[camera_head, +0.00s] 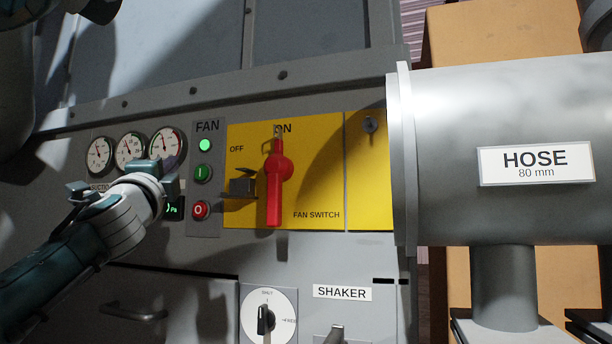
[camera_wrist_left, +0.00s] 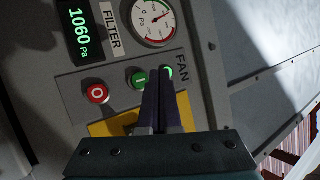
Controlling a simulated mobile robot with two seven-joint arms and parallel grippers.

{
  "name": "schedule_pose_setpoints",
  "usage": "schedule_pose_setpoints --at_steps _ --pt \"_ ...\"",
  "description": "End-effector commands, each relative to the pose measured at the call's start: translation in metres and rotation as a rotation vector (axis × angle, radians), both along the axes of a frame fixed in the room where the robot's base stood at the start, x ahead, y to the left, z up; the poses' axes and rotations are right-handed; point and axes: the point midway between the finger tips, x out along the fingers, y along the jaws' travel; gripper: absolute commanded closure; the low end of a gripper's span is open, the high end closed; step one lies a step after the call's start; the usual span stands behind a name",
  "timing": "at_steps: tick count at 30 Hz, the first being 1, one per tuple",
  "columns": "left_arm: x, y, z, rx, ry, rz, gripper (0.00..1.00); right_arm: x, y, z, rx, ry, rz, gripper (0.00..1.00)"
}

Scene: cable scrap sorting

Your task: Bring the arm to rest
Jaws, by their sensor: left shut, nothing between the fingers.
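My left arm reaches in from the lower left in the head view. Its gripper (camera_head: 168,184) is in front of the grey control panel, just left of the fan buttons. In the left wrist view its two dark fingers (camera_wrist_left: 166,82) are pressed together, with nothing between them. Their tips overlap the picture of the fan panel near the green lamp; I cannot tell the gap to it. My right gripper is not seen.
The red fan switch handle (camera_head: 274,185) points up towards ON on a yellow plate (camera_head: 318,190). The green lamp (camera_head: 205,145) is lit above a green button (camera_head: 203,173) and red button (camera_head: 201,210). Gauges (camera_head: 130,150) are at left; a large grey hose pipe (camera_head: 450,120) juts out at right.

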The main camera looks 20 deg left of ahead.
Motion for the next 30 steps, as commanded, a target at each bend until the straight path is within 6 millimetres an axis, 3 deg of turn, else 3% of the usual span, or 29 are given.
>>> schedule_pose_setpoints --at_steps 11,14,17,20,24,27,30 --pt "-0.001 -0.003 -0.003 -0.029 0.006 -0.007 1.0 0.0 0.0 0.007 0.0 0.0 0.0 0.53" --pt "-0.006 -0.012 -0.019 -0.142 0.023 -0.029 1.0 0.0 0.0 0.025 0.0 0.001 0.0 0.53" --pt "-0.021 -0.03 -0.054 -0.356 0.075 -0.057 1.0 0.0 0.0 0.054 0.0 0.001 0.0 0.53" --pt "-0.051 -0.058 -0.104 -0.637 0.175 -0.07 1.0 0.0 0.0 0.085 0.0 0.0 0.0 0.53" --pt "-0.113 -0.11 -0.171 -1.021 0.367 -0.037 1.0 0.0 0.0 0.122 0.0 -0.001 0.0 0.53" --pt "-0.166 -0.151 -0.203 -1.249 0.517 0.011 1.0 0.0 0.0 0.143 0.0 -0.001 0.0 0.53" --pt "-0.22 -0.19 -0.218 -1.435 0.661 0.068 1.0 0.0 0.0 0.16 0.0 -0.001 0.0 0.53"
